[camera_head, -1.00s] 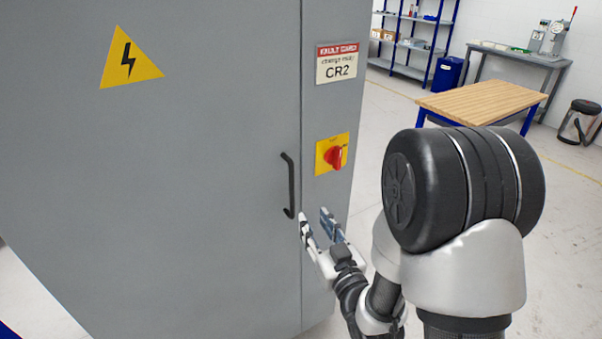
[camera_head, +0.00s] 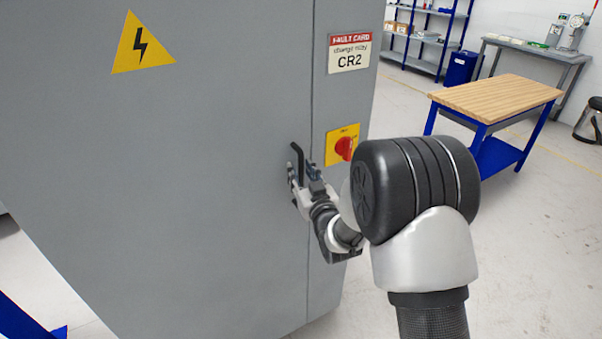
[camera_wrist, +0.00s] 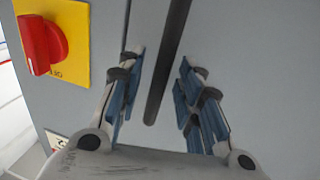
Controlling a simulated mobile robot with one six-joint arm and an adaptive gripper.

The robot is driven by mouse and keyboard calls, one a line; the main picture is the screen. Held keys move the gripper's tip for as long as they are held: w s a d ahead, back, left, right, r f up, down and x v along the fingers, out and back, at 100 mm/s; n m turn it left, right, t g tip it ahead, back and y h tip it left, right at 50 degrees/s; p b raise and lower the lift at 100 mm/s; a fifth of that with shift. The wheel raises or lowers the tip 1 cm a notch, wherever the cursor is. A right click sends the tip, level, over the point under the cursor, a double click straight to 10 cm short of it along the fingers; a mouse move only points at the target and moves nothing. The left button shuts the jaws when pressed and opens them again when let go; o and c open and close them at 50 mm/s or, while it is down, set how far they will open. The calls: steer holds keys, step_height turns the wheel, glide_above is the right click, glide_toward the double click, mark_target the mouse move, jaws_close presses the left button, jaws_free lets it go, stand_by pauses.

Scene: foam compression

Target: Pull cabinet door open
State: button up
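The grey cabinet door (camera_head: 215,150) is shut, its right edge along a vertical seam. Its black bar handle (camera_head: 297,157) stands upright near that seam. My gripper (camera_head: 303,172) is at the lower part of the handle. In the wrist view the handle (camera_wrist: 167,65) comes down between the two blue-padded fingers of my gripper (camera_wrist: 165,95). The fingers are open, with a gap on each side of the bar. The lower end of the handle is partly hidden by the gripper in the head view.
A red rotary switch on a yellow plate (camera_head: 342,145) sits just right of the handle, close to my arm; it also shows in the wrist view (camera_wrist: 42,45). A wooden-topped table (camera_head: 495,97) stands at the right. Open floor (camera_head: 530,230) lies right of the cabinet.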

steer(key=shift+w+a, duration=0.1)
steer(key=shift+w, duration=0.15)
steer(key=shift+c, duration=0.5)
jaws_close()
